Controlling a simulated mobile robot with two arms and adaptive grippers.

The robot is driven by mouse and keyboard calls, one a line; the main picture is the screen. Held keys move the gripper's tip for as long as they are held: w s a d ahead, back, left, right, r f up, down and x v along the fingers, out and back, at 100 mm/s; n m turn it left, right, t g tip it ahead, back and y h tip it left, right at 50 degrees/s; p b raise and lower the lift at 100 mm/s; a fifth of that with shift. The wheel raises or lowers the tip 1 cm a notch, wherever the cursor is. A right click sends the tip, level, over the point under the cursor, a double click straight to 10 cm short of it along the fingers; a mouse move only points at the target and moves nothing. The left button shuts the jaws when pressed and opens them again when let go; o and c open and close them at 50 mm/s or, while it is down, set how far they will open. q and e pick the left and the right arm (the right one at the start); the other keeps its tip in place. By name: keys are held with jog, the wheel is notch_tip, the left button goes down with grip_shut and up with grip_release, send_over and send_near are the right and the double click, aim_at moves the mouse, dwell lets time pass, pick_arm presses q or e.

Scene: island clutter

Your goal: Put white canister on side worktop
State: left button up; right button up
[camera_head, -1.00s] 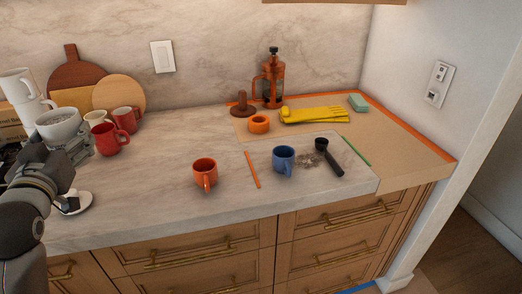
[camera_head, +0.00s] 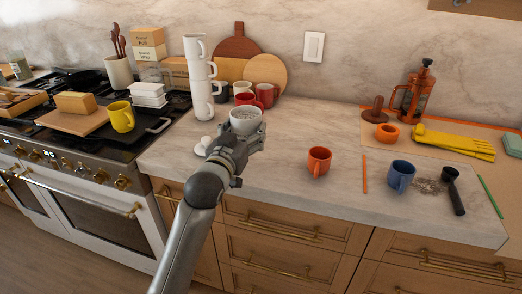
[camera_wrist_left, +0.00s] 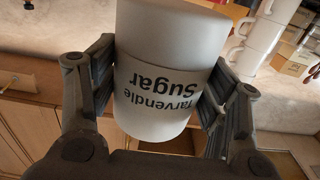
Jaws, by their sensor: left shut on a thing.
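The white canister (camera_head: 246,121) is a white cylinder with a grey speckled top. Its side reads "Tarvendle Sugar" in the left wrist view (camera_wrist_left: 158,95). My left gripper (camera_head: 243,143) is shut on it, with one finger on each side. In the head view the gripper and canister appear over the marble worktop (camera_head: 275,185), in front of the red mugs. The gripper hides the canister's lower part there, and I cannot tell its height above the surface. My right gripper is not in view. I cannot tell whether this marble surface is the side worktop.
A tall stack of white cups (camera_head: 202,85) and red mugs (camera_head: 266,95) stand behind the canister. A white saucer (camera_head: 204,146) lies left of the gripper. An orange mug (camera_head: 319,160) and blue mug (camera_head: 401,175) stand to the right. The stove (camera_head: 95,130) is at left.

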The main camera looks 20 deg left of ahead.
pick_arm(q)
jog(key=w+f, duration=0.1)
jog(key=f, duration=0.1)
jog(key=w+d+f, duration=0.1)
jog(key=w+f, duration=0.1)
jog(key=w+d+f, duration=0.1)
jog(key=f, duration=0.1)
jog(key=shift+w+d, duration=0.15)
jog(key=shift+w, duration=0.25)
jog(key=shift+f, duration=1.45)
jog(key=shift+f, duration=0.1)
jog(key=o, duration=1.3)
jog(key=shift+f, duration=0.15)
jog(key=shift+s, duration=0.1)
jog(key=s, duration=1.2)
jog(key=shift+a+b, duration=0.25)
jog(key=shift+b, duration=0.05)
jog(key=shift+w, duration=0.1)
